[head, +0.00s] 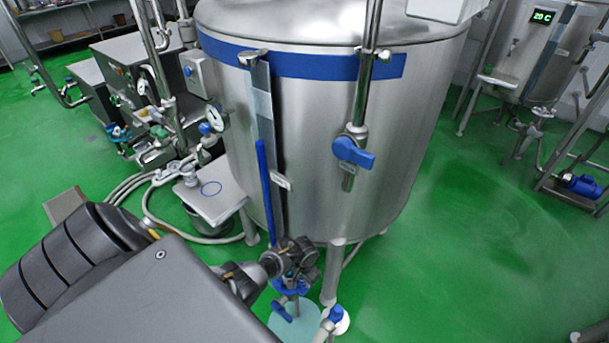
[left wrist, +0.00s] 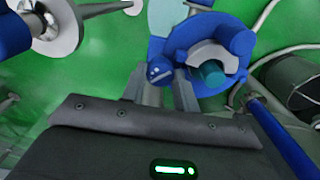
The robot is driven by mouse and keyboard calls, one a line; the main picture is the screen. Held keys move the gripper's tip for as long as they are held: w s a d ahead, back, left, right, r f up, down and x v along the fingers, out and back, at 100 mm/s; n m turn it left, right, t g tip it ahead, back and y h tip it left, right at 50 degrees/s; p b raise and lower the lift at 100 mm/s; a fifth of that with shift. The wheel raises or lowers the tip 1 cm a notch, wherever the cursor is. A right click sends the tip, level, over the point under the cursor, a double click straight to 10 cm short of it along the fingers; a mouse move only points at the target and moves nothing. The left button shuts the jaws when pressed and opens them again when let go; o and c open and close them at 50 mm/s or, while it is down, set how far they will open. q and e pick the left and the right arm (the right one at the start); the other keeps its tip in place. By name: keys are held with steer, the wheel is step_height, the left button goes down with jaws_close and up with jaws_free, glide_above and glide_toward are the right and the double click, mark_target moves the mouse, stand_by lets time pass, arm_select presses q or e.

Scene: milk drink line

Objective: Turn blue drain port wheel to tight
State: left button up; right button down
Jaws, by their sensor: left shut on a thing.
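The blue drain port wheel (head: 291,288) is low at the front of the steel tank, largely hidden by my left gripper (head: 285,266) in the head view. The left wrist view shows the wheel (left wrist: 228,38) close up, with a grey hub and a teal centre piece. My left gripper (left wrist: 165,86) has its fingers around a blue knob at the wheel's near left edge and is shut on it. Whether the wheel is tight cannot be told. My right gripper is not in view.
The steel tank (head: 330,150) fills the middle, with a blue-handled valve (head: 353,152) on its front pipe. A tank leg (head: 335,260) stands right of the wheel. A low stand (head: 208,194) and hoses are to the left. Green floor (head: 450,260) is clear at right.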

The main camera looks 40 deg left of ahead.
arm_select(q)
steer(key=m, duration=0.4)
steer(key=shift+m, duration=2.2)
steer(key=o, duration=1)
steer(key=shift+r, duration=0.15)
